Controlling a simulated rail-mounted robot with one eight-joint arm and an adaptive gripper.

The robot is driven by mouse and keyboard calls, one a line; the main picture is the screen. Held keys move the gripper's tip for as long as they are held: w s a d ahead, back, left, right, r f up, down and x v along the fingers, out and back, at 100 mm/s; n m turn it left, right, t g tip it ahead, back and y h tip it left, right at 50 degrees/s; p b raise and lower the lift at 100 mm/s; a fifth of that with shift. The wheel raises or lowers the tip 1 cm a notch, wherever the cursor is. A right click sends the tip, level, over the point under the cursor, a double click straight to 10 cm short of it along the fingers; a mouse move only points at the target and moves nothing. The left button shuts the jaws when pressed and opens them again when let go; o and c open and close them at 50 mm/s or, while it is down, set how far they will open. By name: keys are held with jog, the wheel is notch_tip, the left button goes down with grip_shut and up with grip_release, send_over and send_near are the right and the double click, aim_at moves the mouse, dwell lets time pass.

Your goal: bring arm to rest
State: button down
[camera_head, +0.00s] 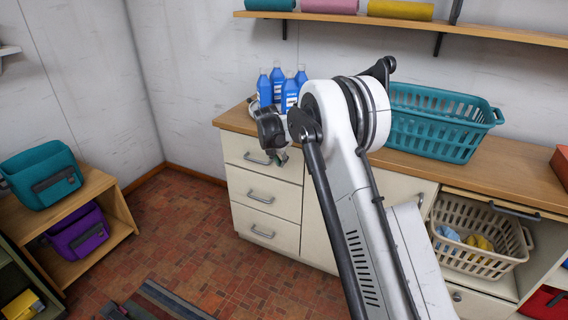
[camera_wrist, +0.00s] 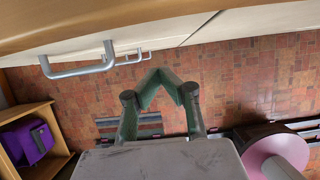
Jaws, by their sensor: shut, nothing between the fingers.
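My gripper (camera_wrist: 157,76) shows in the wrist view with its two greenish fingers closed together at the tips and nothing between them. It points down over the tiled floor, beside the cabinet front. In the head view my white arm rises from the bottom and bends in front of the counter. The gripper end (camera_head: 280,157) is small and partly hidden there, close to the upper drawers of the cabinet (camera_head: 262,190).
Several blue bottles (camera_head: 277,80) and a teal basket (camera_head: 437,122) stand on the counter. A beige basket (camera_head: 478,235) with cloths sits below right. A drawer handle (camera_wrist: 78,70) is near my gripper. A shelf unit with teal (camera_head: 42,175) and purple bags (camera_head: 80,232) stands left. Floor between is mostly free.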

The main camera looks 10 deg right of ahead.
jog(key=s+r+m+p, duration=0.1)
jog(key=s+r+m, duration=0.2)
jog(key=s+r, duration=0.5)
jog(key=s+r+m+p, duration=0.1)
jog(key=s+r+m, duration=0.35)
jog(key=r, duration=0.75)
jog(key=s+d+r+m+t+y+p, duration=0.15)
jog(key=s+r+m, duration=0.55)
jog(key=s, duration=0.8)
jog(key=s+f+m+t+y+p, duration=0.1)
jog(key=s+f+m+t, duration=0.1)
jog(key=s+m, duration=1.2)
jog(key=s, duration=1.3)
jog(key=shift+s+p, duration=0.2)
jog(key=shift+p, duration=0.15)
jog(key=shift+d+f, duration=0.1)
